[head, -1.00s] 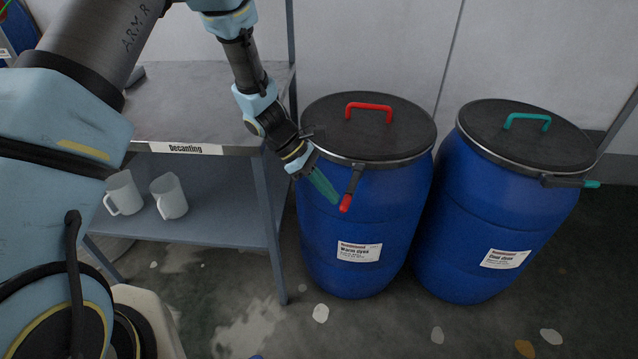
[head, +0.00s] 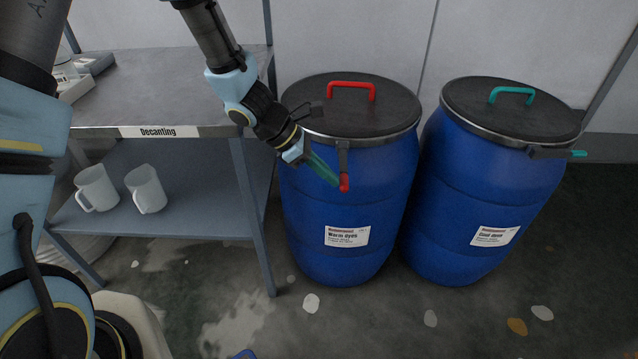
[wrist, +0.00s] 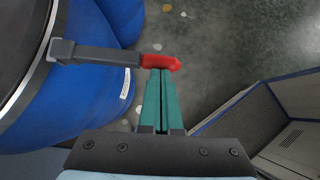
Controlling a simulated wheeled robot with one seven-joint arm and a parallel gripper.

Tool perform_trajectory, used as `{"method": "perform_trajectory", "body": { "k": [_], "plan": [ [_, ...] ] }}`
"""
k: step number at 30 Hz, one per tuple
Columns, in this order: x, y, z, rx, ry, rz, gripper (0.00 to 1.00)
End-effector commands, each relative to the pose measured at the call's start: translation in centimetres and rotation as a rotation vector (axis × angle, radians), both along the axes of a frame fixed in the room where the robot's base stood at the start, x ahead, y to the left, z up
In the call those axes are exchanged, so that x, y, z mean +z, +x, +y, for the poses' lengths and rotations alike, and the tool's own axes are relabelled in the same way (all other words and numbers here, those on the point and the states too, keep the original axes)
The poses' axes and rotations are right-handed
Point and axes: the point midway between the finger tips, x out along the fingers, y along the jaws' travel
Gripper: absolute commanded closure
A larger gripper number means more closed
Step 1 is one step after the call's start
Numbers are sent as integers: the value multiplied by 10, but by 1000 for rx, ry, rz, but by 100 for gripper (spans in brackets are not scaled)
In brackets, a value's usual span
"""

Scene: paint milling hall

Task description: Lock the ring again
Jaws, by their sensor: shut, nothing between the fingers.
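The left blue drum (head: 345,215), labelled "Warm dyes", has a black lid (head: 350,110) with a red handle and a metal ring (head: 385,138) around the rim. The ring's dark lever (head: 343,155) ends in a red grip (head: 344,183) and points outward from the drum toward me. In the wrist view the lever (wrist: 105,53) sticks out from the rim, with its red grip (wrist: 162,62) just beyond my fingertips. My gripper (head: 335,180) is shut and empty, its green fingers (wrist: 160,75) at the red grip's side. Whether they touch it I cannot tell.
A second blue drum (head: 480,200), labelled "Cool dyes", stands close on the right; its teal-tipped lever (head: 560,153) points right. A grey "Decanting" table (head: 180,95) stands left, with two white jugs (head: 146,190) on its lower shelf.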

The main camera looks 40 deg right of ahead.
Motion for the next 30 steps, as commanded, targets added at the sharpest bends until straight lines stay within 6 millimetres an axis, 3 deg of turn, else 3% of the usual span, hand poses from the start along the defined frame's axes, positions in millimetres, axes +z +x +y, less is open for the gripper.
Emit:
{"method": "perform_trajectory", "body": {
  "k": [1,15,30],
  "plan": [
    [-10,-5,-3,39,-2,-1,100],
    [-11,-41,-44,437,-7,-4,100],
    [-5,-55,-88,800,-4,0,100]
  ]
}}
